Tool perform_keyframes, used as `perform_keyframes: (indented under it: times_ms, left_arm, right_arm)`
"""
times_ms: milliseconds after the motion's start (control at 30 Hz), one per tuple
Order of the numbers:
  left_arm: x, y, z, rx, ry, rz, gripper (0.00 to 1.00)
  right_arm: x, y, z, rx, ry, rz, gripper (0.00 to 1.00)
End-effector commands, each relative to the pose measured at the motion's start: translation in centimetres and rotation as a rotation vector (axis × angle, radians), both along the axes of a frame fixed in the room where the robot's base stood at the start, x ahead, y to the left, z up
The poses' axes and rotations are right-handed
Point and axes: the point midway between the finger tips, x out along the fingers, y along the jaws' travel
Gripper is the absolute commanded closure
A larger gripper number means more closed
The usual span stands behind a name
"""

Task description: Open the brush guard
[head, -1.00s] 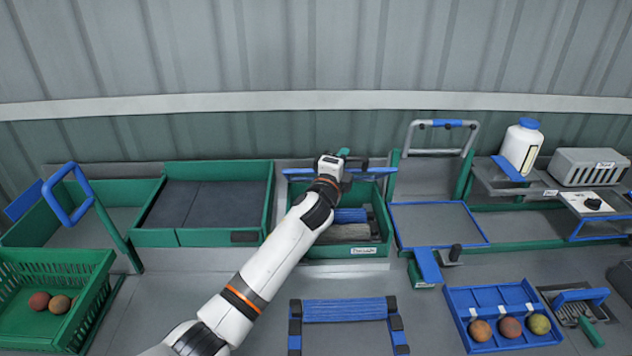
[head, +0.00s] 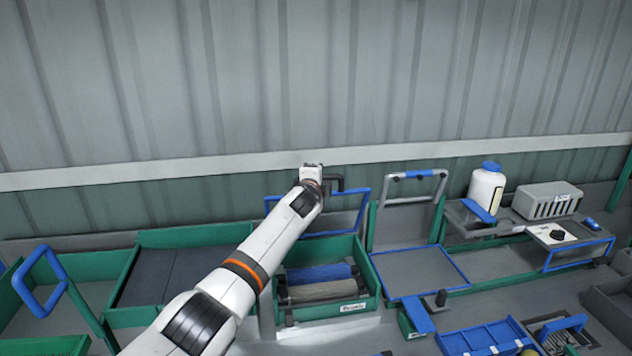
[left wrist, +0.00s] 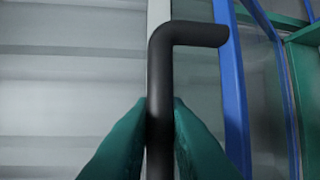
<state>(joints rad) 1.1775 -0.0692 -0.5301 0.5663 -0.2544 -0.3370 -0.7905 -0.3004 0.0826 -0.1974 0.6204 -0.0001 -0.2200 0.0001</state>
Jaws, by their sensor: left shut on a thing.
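The brush guard (head: 364,207) is a clear panel in a blue frame, standing raised at the back of the green brush box (head: 310,316). Its black bent handle (head: 337,183) sticks out near the top. My left gripper (left wrist: 160,110) is shut on the black handle (left wrist: 160,85), with green fingers on both sides of it in the left wrist view. The blue frame (left wrist: 232,90) runs beside the handle there. In the box lie a blue roller (head: 318,273) and a grey roller (head: 322,291), uncovered. My arm hides the guard's left part. My right gripper is not in view.
A grey upright handle with a blue grip (head: 420,174) stands right of the guard. A white bottle (head: 486,187) and a grey vented box (head: 547,201) sit on the right shelf. A blue looped handle (head: 40,282) rises at the left. The wall is close behind.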

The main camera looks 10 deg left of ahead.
Motion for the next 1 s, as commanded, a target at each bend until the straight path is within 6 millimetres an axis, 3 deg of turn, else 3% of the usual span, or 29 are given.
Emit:
perform_keyframes:
  times_ms: [267, 833, 867, 967, 1000]
  left_arm:
    - [0.82, -0.27, 0.38, -0.009, 0.029, 0.0, 1.0]
    - [0.99, -0.32, 0.34, -0.011, 0.036, -0.001, 1.0]
    - [0.99, -0.32, 0.34, -0.011, 0.036, -0.001, 0.81]
    - [0.99, -0.32, 0.33, -0.011, 0.036, -0.001, 0.64]
    - [0.99, -0.32, 0.32, -0.011, 0.036, -0.001, 0.64]
  right_arm:
    - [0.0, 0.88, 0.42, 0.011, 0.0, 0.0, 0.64]
    - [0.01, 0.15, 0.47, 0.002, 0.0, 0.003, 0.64]
    - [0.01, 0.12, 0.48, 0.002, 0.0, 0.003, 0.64]
    - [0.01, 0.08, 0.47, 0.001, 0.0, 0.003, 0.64]
    - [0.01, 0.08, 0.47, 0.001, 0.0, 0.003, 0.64]
